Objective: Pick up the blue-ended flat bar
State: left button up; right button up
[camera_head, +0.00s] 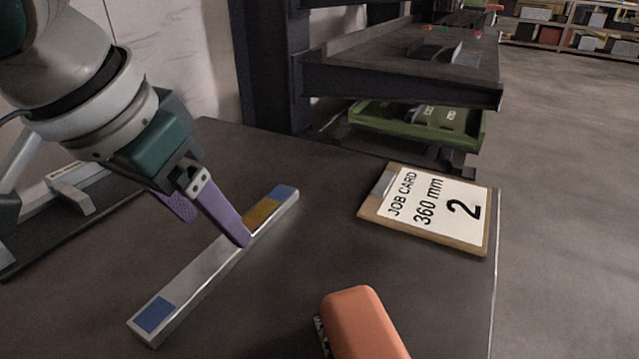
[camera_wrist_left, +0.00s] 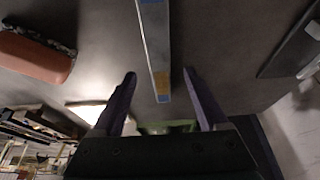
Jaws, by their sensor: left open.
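The flat bar (camera_head: 205,275) is silver-grey with blue patches at both ends and a yellow-brown patch near its far end. It lies flat and diagonally on the dark table in the head view. My left gripper (camera_head: 215,222), with purple fingers, is open above the bar's far half; one finger hides part of the bar. In the left wrist view the bar (camera_wrist_left: 155,45) runs between the two open fingers (camera_wrist_left: 160,78), apart from both. Its near end shows the yellow patch and a blue tip. My right gripper is not in view.
A job card board (camera_head: 427,208) reading "360 mm 2" lies at the table's right edge. An orange-topped brush-like block (camera_head: 362,325) is at the front. A dark conveyor frame (camera_head: 400,82) and a green tray (camera_head: 420,122) stand behind the table. A grey fixture (camera_head: 75,192) is at left.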

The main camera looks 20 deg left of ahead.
aim_at(228, 243)
pick_arm(q)
jog(key=x, duration=0.2)
jog(key=b+x, duration=0.1)
jog(key=x, duration=0.1)
jog(key=shift+s+f, duration=0.1)
jog(key=shift+s, duration=0.15)
grip_shut()
dwell(0.5)
dwell(0.6)
